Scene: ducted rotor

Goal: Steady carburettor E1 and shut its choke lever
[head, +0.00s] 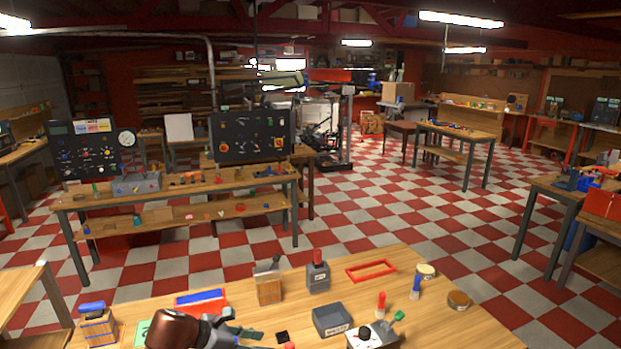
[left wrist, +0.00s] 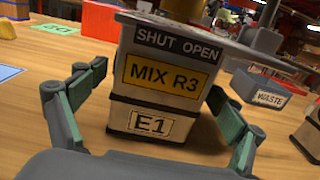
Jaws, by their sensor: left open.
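Carburettor E1 (left wrist: 150,121) stands upright on the wooden table in the left wrist view. It is a pale block with dark bands, an "E1" label, a yellow "MIX R3" label and a dark "SHUT OPEN" strip on top. A grey flat bar (left wrist: 215,40) runs over its top and reaches out to the right, past the OPEN end; it looks like the choke lever. My left gripper (left wrist: 160,95) is open, with one green-padded finger on each side of E1; contact is not clear. In the head view my left gripper (head: 230,328) is at the front edge, and E1 is not clearly visible.
A grey "WASTE" tray (left wrist: 258,90) stands behind E1 to the right; it also shows in the head view (head: 332,322). A red bin (left wrist: 97,20) and a green card (left wrist: 58,29) lie behind to the left. Another block (left wrist: 312,130) stands close at the right edge.

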